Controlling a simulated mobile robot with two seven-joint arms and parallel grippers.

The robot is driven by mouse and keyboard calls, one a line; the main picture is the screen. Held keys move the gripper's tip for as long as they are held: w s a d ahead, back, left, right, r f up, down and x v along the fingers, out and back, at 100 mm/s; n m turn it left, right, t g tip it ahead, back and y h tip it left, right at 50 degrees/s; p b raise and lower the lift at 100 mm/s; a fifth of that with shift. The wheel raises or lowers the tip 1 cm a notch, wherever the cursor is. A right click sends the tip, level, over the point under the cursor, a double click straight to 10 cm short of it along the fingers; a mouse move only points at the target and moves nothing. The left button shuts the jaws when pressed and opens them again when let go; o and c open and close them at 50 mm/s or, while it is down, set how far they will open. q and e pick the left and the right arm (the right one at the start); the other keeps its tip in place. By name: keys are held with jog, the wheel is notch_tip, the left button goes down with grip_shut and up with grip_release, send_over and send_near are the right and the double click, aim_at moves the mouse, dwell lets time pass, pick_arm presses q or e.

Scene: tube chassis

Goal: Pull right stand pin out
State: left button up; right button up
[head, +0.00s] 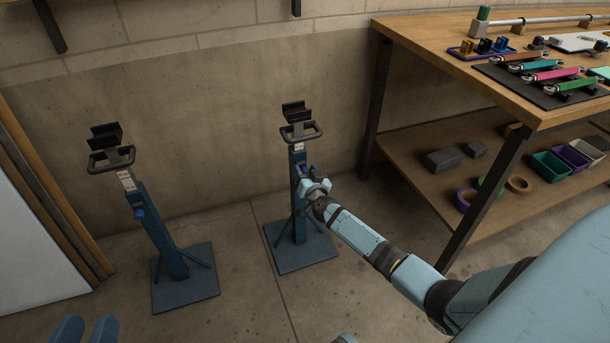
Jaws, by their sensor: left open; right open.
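The right stand (297,159) is a blue post on a square base with a black cradle and handle on top. It stands upright on the floor. My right gripper (306,182) is open at the upper post, about where the pin sits on the other stand. The right stand's pin is hidden or too small to make out behind the gripper, and I cannot tell whether the fingers touch it. The left stand (163,228) has a blue pin (139,213) on its post.
A wooden workbench (450,52) with tools on top stands at the right. Its lower shelf (410,150) holds tape rolls, grey blocks and coloured bins. A wall is close behind the stands. A white panel (35,240) leans at the left. Floor between the stands is clear.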

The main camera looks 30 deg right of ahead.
jog(key=shift+c, duration=0.2)
grip_shut()
jog(key=shift+s+a+r+p, duration=0.1)
jog(key=shift+s+p, duration=0.15)
jog(key=shift+p, duration=0.1)
jog(key=p+v, duration=0.2)
jog(key=v, duration=0.1)
jog(key=shift+s+a, duration=0.1)
jog(key=shift+s, duration=0.1)
grip_release()
pick_arm(q)
jog(key=shift+s+d+n+g, duration=0.4)
jog(key=shift+s+n+g, duration=0.1)
jog(key=shift+s+n, duration=0.25)
pick_arm(e)
jog(key=shift+o, duration=0.2)
pick_arm(q)
jog(key=shift+w+r, duration=0.1)
pick_arm(e)
jog(key=shift+s, duration=0.1)
